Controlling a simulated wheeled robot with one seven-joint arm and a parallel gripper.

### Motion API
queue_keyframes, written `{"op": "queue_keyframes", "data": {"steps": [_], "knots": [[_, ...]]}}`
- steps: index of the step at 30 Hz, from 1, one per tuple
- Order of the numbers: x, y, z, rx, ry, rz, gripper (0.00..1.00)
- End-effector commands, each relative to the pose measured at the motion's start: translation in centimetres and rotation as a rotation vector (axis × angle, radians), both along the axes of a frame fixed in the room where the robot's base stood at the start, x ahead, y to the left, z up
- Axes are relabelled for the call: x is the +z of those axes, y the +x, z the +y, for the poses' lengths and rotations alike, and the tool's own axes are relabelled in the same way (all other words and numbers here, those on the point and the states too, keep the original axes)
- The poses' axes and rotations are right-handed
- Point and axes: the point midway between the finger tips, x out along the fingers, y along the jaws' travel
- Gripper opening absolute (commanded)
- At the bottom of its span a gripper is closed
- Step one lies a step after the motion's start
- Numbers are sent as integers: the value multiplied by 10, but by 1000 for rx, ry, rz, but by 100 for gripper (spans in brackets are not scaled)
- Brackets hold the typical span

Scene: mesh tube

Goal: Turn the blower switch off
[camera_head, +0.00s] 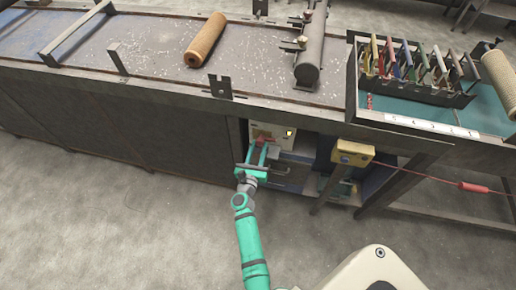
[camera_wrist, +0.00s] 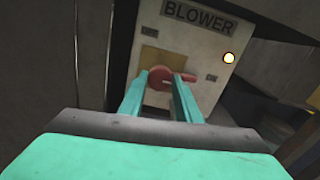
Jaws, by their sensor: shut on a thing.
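The blower box (camera_wrist: 205,45) is a pale panel labelled BLOWER, filling the upper middle of the wrist view. It also shows under the workbench in the head view (camera_head: 272,132). A red rotary switch (camera_wrist: 160,78) sits on a tan plate on its front, with its handle pointing to the right. A round lamp (camera_wrist: 229,58) at the panel's right glows yellow-white. My gripper (camera_wrist: 158,98), with green fingers, is shut on the red switch, one finger on each side. In the head view my gripper (camera_head: 257,155) reaches under the bench edge to the switch. The small labels beside the switch are unreadable.
The workbench (camera_head: 150,75) overhangs the panel, with a dark cabinet side to its left. A yellow box (camera_head: 352,152) hangs to the right, with a red cable running from it. A brown roll (camera_head: 206,40) lies on the bench. The floor in front is clear.

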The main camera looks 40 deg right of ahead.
Motion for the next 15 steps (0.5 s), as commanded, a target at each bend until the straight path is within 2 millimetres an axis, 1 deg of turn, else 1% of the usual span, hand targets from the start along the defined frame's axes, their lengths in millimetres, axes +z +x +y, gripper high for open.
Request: {"op": "queue_keyframes", "data": {"steps": [15], "knots": [[1,1,0,1,-296,346,8]]}}
